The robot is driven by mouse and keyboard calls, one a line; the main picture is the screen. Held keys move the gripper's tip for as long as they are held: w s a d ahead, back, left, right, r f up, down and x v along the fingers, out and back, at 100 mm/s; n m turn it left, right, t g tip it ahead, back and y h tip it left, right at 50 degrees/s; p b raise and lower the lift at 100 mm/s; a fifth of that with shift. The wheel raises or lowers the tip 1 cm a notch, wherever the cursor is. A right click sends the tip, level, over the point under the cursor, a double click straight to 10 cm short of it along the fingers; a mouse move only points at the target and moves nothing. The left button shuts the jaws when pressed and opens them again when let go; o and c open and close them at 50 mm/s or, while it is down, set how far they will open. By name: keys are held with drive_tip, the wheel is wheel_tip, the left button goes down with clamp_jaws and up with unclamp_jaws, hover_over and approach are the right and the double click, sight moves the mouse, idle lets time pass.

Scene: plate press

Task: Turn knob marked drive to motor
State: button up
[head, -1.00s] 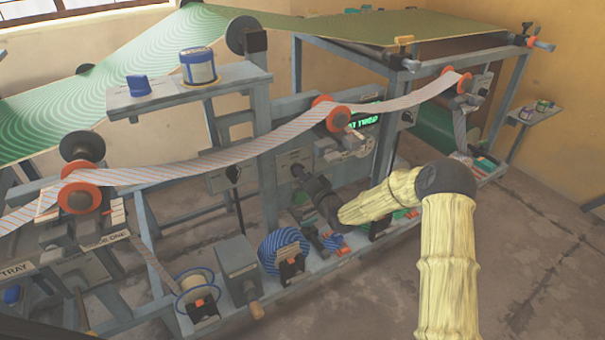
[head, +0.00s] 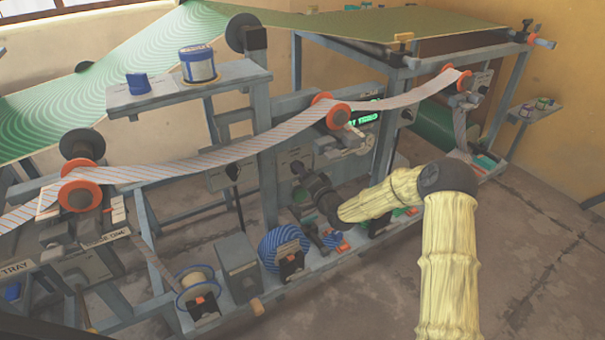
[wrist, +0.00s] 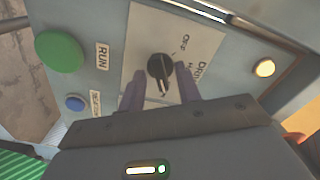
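The drive knob (wrist: 160,68) is black and round with a raised grip bar, on a pale plate (wrist: 203,38) in the wrist view. A pale mark shows at the bar's lower end. The plate reads OFF and partly DRIVE; another label is mostly hidden by a finger, so I cannot tell which setting the knob points at. My gripper (wrist: 161,82) is open, with one finger on each side of the knob and gaps showing between. In the head view my gripper (head: 312,186) is at the press's control panel (head: 290,164), and the knob cannot be made out.
A green RUN button (wrist: 59,52), a smaller blue button (wrist: 75,103) and a lit amber lamp (wrist: 265,68) share the panel. In the head view a striped web (head: 230,153) runs over orange-flanged rollers above my gripper. A blue striped roll (head: 284,247) stands below. The floor at right is clear.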

drive_tip(key=p+v, duration=0.2)
drive_tip(key=v, duration=1.5)
drive_tip(key=shift+d, duration=0.2)
drive_tip(key=shift+s, duration=0.2)
